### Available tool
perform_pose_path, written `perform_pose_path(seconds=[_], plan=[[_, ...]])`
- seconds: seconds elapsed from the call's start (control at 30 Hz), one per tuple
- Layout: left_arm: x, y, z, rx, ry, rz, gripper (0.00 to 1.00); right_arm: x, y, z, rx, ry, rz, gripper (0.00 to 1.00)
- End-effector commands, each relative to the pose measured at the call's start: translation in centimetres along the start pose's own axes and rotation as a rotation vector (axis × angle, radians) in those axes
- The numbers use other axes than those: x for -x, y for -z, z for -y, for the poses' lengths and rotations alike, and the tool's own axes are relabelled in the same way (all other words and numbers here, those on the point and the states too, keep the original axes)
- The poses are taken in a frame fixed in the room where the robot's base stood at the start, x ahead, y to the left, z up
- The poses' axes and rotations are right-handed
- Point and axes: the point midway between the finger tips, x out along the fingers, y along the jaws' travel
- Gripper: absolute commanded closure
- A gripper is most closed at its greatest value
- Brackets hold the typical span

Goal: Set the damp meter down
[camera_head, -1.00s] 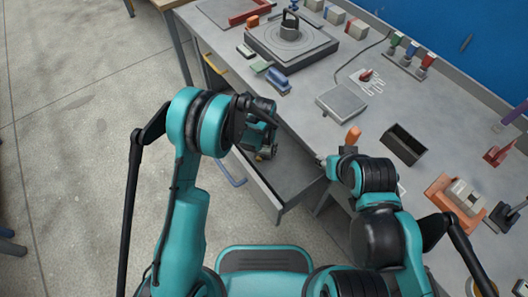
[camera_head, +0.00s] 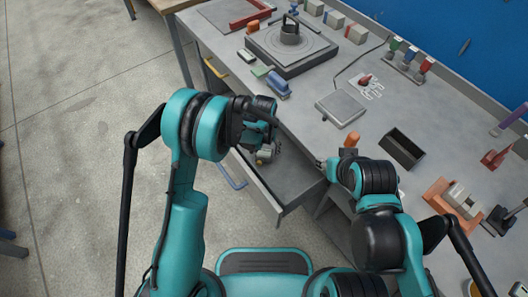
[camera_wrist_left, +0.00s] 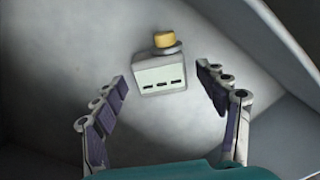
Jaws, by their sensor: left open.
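The damp meter (camera_wrist_left: 160,75), a pale box with a yellow knob and dark marks on its face, lies on the floor of the open drawer (camera_head: 286,178). It shows small in the head view (camera_head: 264,155), partly hidden by my gripper. My left gripper (camera_head: 262,142) is over the drawer. In the left wrist view its fingers (camera_wrist_left: 162,84) are spread wide to either side of the meter, with clear gaps and nothing between them gripped. My right gripper (camera_head: 324,163) is by the bench's front edge; its fingers are too small to read.
The bench top (camera_head: 300,105) holds a round turntable fixture (camera_head: 290,45), a blue block (camera_head: 278,84), a grey plate (camera_head: 340,106), an orange piece (camera_head: 351,139) and a dark open box (camera_head: 402,148). The drawer walls stand close around my left gripper.

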Motion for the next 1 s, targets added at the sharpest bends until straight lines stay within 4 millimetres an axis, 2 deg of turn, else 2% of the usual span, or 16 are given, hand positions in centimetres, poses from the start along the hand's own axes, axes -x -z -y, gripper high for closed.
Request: perform_pose_path(seconds=[0.03,0.1,0.3,0.43,0.77,0.87,1.0], plan=[[1.8,0.0,0.0,0.000,0.000,0.000,0.27,0.8,0.6,0.0,0.000,0.000,0.000,0.59],[3.4,0.0,0.0,0.000,0.000,0.000,0.27,1.4,1.0,0.0,0.000,0.000,0.000,0.59],[7.3,0.0,0.0,0.000,0.000,0.000,0.27,2.7,1.9,0.0,0.000,0.000,0.000,0.59],[8.8,0.0,0.0,0.000,0.000,0.000,0.27,3.0,2.2,0.0,0.000,0.000,0.000,0.59],[10.2,-0.2,0.4,0.004,-0.002,-0.010,0.27,3.1,2.2,0.0,0.000,0.000,0.000,0.59],[12.6,-0.8,1.5,0.014,-0.007,-0.043,0.27,3.1,2.2,0.0,0.000,0.000,0.000,0.59],[18.0,-3.0,4.5,0.038,-0.016,-0.130,0.27,3.1,2.2,0.0,0.000,0.000,0.000,0.59]])
